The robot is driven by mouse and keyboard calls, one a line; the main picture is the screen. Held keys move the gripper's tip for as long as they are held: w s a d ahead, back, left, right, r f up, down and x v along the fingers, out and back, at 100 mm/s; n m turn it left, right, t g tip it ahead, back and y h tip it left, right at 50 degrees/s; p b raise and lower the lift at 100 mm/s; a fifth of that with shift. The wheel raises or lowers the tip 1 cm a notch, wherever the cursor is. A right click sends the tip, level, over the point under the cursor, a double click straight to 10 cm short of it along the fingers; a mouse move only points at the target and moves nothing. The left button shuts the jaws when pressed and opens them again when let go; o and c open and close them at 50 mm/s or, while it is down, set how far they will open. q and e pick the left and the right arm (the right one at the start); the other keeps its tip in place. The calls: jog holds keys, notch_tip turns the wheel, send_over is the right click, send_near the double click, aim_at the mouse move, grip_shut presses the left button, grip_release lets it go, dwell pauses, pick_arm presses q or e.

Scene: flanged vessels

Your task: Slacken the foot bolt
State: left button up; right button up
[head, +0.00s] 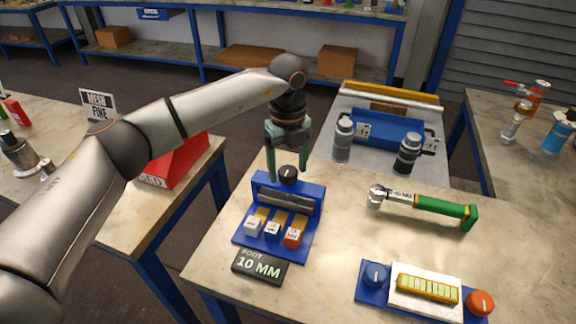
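My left gripper (288,178) points down over the back of a blue rack (316,204). Its fingers are apart, one on each side of a dark round knob (288,175) at the rack's top; I see no firm grip on it. Three tagged pieces sit at the rack's front: two white (252,226) and one orange-red (292,237). A black plate reading "FOOT 10 MM" (259,267) lies before the rack. A wrench with a green handle (443,208) and metal head lies to the right. I cannot make out the foot bolt. My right gripper is not in view.
A blue panel with a yellow-green strip (427,288) and two knobs is at the front right. Two grey-and-black cylinders (343,140) stand near a blue case (385,134) behind. A red sloped box (178,160) is on the left table. Bare tabletop lies between rack and wrench.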

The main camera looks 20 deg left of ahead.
aim_at(288, 170)
pick_arm(q)
jog(key=shift+o, duration=0.3)
notch_tip(288, 170, up, 12)
jog(key=shift+r+b, duration=0.2)
jog(key=shift+b, duration=0.15)
dwell(0.3)
